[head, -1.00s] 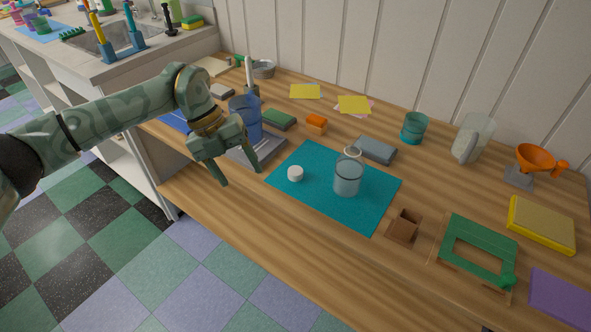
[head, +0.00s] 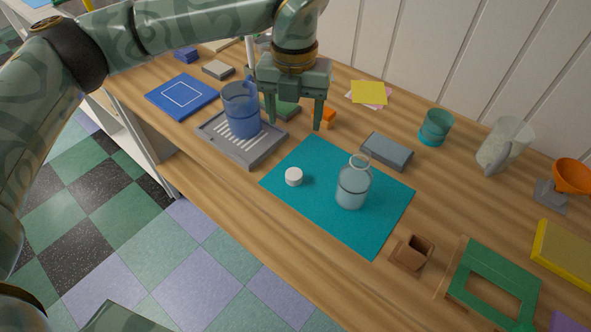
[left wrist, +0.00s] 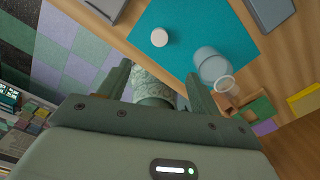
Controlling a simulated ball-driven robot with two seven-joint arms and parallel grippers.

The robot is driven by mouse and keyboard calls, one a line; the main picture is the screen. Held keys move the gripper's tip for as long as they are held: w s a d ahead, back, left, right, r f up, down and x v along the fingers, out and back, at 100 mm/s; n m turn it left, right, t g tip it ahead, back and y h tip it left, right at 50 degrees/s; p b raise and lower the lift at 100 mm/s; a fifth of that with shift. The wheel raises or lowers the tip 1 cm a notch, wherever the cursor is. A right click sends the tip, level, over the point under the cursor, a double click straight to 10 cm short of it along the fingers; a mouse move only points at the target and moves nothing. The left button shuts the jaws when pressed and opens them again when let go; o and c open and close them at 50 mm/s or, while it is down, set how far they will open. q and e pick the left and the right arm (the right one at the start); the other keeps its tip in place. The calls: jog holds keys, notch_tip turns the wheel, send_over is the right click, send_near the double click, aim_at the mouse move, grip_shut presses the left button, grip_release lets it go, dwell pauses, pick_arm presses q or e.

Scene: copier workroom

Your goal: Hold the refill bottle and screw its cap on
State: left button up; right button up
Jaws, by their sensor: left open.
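The clear refill bottle (head: 352,188) stands upright and uncapped on the teal mat (head: 330,225). The white cap (head: 293,177) lies on the same mat, left of the bottle and apart from it. In the left wrist view the cap (left wrist: 159,37) and the bottle (left wrist: 210,65) show beyond my fingers. My left gripper (head: 294,122) is open and empty, fingers pointing down, above the table behind the mat. It is up and left of the bottle in the head view and touches neither bottle nor cap. My right gripper is not in view.
A blue cup (head: 241,112) stands on a grey drip tray (head: 262,152) left of the mat. A grey block (head: 387,151) lies at the mat's back edge. A brown holder (head: 411,255) and a green frame (head: 495,272) are at right. A teal cup (head: 436,128) and a jug (head: 505,147) stand behind.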

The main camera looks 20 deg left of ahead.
pick_arm(q)
jog(key=b, duration=0.4)
send_over(294, 173)
notch_tip(294, 173, down, 11)
jog(key=shift+d+f, duration=0.1)
jog(key=shift+f, duration=0.05)
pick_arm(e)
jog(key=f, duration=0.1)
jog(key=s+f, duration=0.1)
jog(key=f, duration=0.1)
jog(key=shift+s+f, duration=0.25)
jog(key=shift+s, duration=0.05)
pick_arm(q)
jog(key=shift+f, duration=0.1)
notch_tip(294, 173, down, 4)
jog(key=shift+r+b, duration=0.25)
jog(key=shift+b, duration=0.9)
jog(key=shift+f+b, duration=0.3)
jog(key=shift+f, duration=0.6)
jog(key=shift+r, duration=0.15)
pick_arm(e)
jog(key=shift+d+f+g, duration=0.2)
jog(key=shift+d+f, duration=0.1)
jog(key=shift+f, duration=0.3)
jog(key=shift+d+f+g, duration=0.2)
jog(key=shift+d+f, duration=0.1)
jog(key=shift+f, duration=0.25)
